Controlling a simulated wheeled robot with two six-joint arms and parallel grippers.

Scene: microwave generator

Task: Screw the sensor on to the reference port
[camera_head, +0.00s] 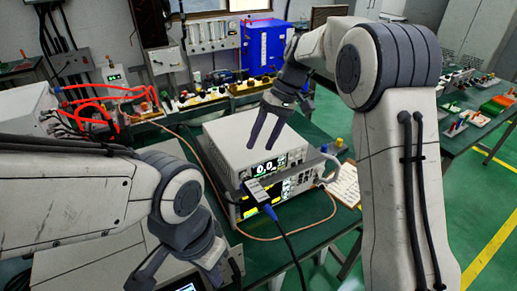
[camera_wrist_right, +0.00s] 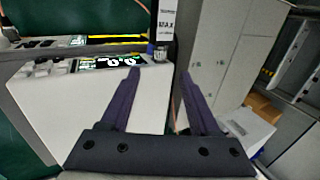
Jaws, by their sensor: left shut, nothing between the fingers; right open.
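The sensor (camera_head: 262,190) is a small white labelled block in front of the upper instrument's face, with a blue end and a black cable (camera_head: 291,255). In the right wrist view the sensor (camera_wrist_right: 166,22) stands beyond the fingertips, its metal connector (camera_wrist_right: 160,53) close to the front edge of the instrument (camera_wrist_right: 85,105). I cannot tell whether it touches the reference port, which I cannot make out. My right gripper (camera_head: 262,146) is open and empty over the instrument's top, pointing at its front. My left gripper (camera_head: 150,272) is shut and empty at the lower left, away from the sensor.
The white instrument (camera_head: 235,135) with a lit display sits on a second instrument on the green table. A tan cable loops in front. A blue box (camera_head: 263,45), red cables (camera_head: 95,95) and small parts line the back. Another case lies below my left arm.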

